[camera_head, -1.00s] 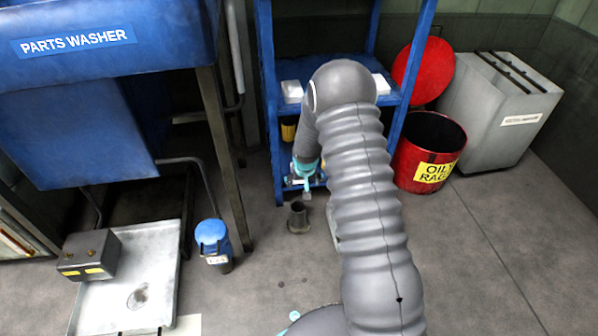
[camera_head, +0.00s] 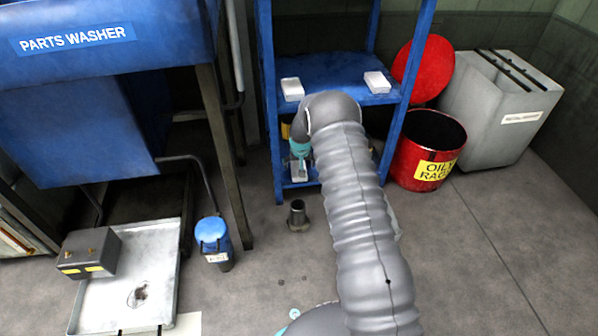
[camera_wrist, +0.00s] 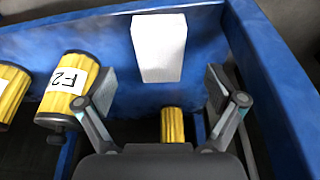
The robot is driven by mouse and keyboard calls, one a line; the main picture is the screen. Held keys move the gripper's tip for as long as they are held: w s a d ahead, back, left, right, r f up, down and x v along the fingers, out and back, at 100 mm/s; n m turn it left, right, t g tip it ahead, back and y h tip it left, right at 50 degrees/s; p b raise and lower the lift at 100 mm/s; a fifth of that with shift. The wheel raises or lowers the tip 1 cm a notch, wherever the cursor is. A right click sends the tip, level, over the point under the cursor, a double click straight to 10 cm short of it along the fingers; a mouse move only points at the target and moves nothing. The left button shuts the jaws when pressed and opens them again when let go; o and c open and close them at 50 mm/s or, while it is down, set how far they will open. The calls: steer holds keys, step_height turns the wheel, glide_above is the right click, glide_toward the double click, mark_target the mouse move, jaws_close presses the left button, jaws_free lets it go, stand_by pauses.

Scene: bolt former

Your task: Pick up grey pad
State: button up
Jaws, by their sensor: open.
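A pale, whitish-grey rectangular pad (camera_wrist: 159,47) lies on blue shelf metal in the wrist view. My gripper (camera_wrist: 163,90) is open, with a finger on either side below the pad in the picture. The pad is ahead of the fingertips and nothing is between them in contact. In the head view my gripper (camera_head: 300,168) is low at the blue rack's bottom shelf, partly hidden by my arm. A pale patch (camera_head: 299,181) shows just by it; I cannot tell if it is the same pad.
Yellow filters (camera_wrist: 70,85) lie left of my gripper, and another yellow one (camera_wrist: 172,125) is below. Blue rack walls (camera_wrist: 275,85) close in on the right. Two white blocks (camera_head: 291,89) (camera_head: 377,82) sit on the upper shelf. A red bin (camera_head: 428,150) stands right of the rack.

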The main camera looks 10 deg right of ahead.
mark_target(299, 168)
steer(key=shift+w, duration=0.65)
steer(key=x, duration=0.5)
steer(key=shift+s+d+b, duration=0.1)
steer(key=shift+b, duration=0.2)
steer(key=shift+c, duration=0.3)
steer(key=c, duration=0.9)
